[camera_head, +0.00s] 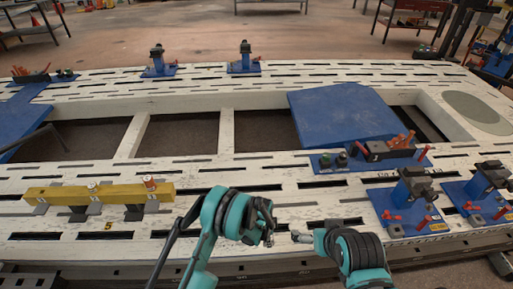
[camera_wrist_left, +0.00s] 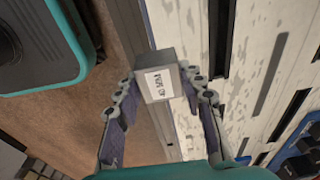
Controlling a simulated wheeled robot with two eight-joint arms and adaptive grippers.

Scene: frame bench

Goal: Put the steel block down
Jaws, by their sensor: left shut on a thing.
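The steel block (camera_wrist_left: 160,75) is a grey block with a white printed label, seen in the left wrist view. My left gripper (camera_wrist_left: 163,90) has its two fingers on opposite sides of it, shut on it. In that view the block overlaps the bench's front edge; its height above the bench is hard to tell. In the head view my left gripper (camera_head: 268,226) is at the bench's front edge, and the block is mostly hidden. My right gripper (camera_head: 303,237) is just to its right; its fingers are too small to read.
The white slotted bench (camera_head: 330,200) fills the head view. A yellow beam (camera_head: 98,193) lies on supports at the left. Blue clamp fixtures (camera_head: 408,203) stand at the right. A blue plate (camera_head: 343,115) lies in the middle. The bench top behind my grippers is mostly bare.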

